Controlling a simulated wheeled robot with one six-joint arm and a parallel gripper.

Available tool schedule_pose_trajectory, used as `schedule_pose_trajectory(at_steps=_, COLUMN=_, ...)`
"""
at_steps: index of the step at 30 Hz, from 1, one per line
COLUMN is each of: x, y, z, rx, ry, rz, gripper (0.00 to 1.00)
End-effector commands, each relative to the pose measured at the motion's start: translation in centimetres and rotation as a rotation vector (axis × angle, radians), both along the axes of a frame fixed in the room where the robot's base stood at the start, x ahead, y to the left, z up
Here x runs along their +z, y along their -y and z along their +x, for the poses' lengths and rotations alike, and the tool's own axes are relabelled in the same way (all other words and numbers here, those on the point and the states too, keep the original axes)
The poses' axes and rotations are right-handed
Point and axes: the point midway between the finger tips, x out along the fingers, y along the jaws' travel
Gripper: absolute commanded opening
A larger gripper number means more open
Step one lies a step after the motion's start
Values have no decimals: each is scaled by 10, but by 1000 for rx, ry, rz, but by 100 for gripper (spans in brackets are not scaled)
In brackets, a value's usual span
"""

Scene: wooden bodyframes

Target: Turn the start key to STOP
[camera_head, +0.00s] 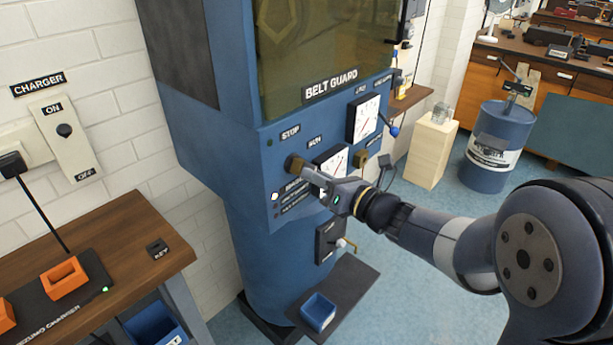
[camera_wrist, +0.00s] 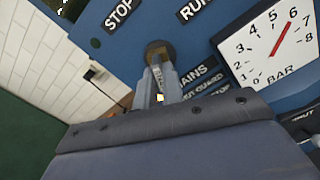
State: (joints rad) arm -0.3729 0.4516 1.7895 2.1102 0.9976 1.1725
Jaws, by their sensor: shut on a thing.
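The start key switch (camera_head: 294,163) is a round brass-coloured part on the blue machine's front panel, between the STOP label (camera_head: 290,132) and the RUN label (camera_head: 314,141). My gripper (camera_head: 309,172) is at the switch, shut on the key. In the wrist view the brass switch (camera_wrist: 159,52) sits just beyond my fingertips (camera_wrist: 163,82), below and between the STOP label (camera_wrist: 118,14) and the RUN label (camera_wrist: 195,9). The key itself is mostly hidden by my fingers, so I cannot tell clearly which label it points to.
A pressure gauge (camera_wrist: 272,42) is right of the switch. Indicator lamps (camera_head: 275,197) sit below it. A lever with a blue knob (camera_head: 394,131) sticks out at right. A shelf with a blue bin (camera_head: 318,311) is below. A wooden bench (camera_head: 140,235) stands at left.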

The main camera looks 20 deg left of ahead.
Motion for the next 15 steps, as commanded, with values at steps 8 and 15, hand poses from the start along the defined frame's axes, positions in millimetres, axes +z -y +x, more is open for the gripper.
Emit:
schedule_pose_trajectory(at_steps=8, x=-3, y=0, z=0, rx=0, ry=90, rz=-37, gripper=0)
schedule_pose_trajectory(at_steps=15, x=-3, y=0, z=0, rx=0, ry=165, rz=-69, gripper=0)
